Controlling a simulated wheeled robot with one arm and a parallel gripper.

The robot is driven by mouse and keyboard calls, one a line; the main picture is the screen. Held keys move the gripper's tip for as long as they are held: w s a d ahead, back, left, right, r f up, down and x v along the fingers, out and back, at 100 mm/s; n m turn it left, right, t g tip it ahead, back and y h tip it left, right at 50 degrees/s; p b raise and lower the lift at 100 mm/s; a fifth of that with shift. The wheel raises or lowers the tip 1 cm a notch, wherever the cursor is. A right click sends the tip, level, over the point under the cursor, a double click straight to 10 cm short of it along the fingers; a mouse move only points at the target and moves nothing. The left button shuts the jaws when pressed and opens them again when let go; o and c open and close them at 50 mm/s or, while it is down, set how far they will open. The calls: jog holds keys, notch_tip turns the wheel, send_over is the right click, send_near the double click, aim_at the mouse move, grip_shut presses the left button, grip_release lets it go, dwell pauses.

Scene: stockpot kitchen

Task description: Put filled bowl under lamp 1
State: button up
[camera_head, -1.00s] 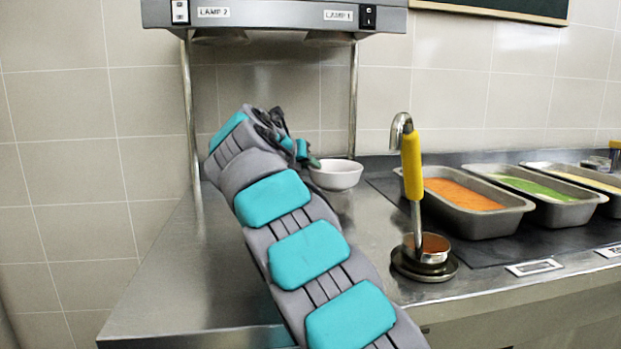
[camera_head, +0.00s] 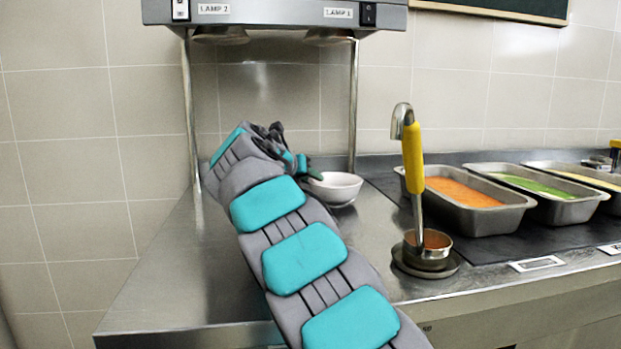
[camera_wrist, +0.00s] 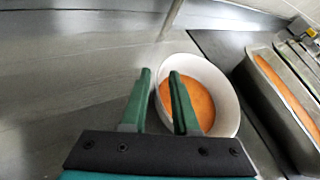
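The white bowl (camera_head: 337,190) holds orange soup and stands on the steel counter, low in the picture below lamp 1 (camera_head: 328,36). I cannot tell if it is exactly beneath the lamp in depth. My gripper (camera_head: 308,170) is at the bowl's left side. In the wrist view the bowl (camera_wrist: 222,84) is upright, and the gripper (camera_wrist: 160,74) has one finger outside the near-left rim and one over the inside. A gap shows between the fingers around the rim, so it looks open. Lamp 2 (camera_head: 219,36) hangs left of lamp 1.
A ladle with a yellow handle (camera_head: 413,160) stands in a small round holder (camera_head: 427,262) on the right. Metal soup pans (camera_head: 485,221) line the right counter. A lamp post (camera_head: 353,110) rises just behind the bowl. The counter's left front is clear.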

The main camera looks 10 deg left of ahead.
jog(key=shift+o, duration=0.8)
jog(key=shift+s+a+r, duration=0.1)
jog(key=shift+s+r, duration=0.1)
jog(key=shift+r, duration=0.05)
jog(key=v, duration=1.1)
jog(key=shift+s+p, duration=0.2)
jog(key=shift+p, duration=0.15)
jog(key=shift+a+r, duration=0.15)
dwell(1.0)
